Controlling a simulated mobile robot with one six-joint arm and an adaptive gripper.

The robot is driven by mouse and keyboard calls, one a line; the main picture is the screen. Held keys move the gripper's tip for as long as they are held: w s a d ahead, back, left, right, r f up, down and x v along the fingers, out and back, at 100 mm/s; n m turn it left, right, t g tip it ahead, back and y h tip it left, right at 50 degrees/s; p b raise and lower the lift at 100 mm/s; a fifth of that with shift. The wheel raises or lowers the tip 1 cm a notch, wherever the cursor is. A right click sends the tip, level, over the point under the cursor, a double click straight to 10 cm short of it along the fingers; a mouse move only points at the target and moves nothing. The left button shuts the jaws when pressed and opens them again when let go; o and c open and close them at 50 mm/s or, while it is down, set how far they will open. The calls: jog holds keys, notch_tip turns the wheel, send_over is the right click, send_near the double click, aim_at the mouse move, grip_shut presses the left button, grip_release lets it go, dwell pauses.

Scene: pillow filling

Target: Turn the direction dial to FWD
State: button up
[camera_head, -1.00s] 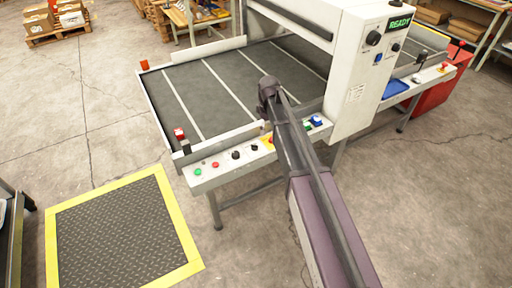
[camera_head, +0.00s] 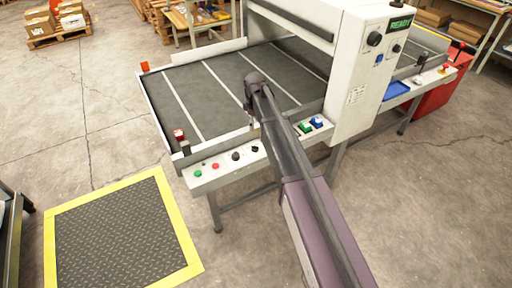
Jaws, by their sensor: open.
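The front control strip (camera_head: 222,170) of the conveyor machine carries two black knobs, a left one (camera_head: 236,156) and a right one (camera_head: 255,148). Their labels are too small to read, so I cannot tell which is the direction dial or where it points. A green button (camera_head: 198,173) and a red button (camera_head: 215,166) sit left of them. My arm reaches in from the lower right, and its end is above the near edge of the belt. My gripper (camera_head: 254,123) shows only as a small part below the wrist, above and behind the right knob, apparently open and empty.
A green switch (camera_head: 304,127) and a blue switch (camera_head: 317,122) lie right of my arm. The tall white cabinet (camera_head: 352,80) has more dark knobs and a READY display (camera_head: 400,23). A red-topped post (camera_head: 179,135) stands at the belt's near left corner. The yellow-edged floor mat (camera_head: 60,208) is clear.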

aim_at(255, 148)
jog(key=shift+f+b, duration=6.45)
jog(key=shift+f, duration=0.15)
jog(key=shift+c, duration=0.2)
jog(key=shift+d, duration=0.1)
grip_shut()
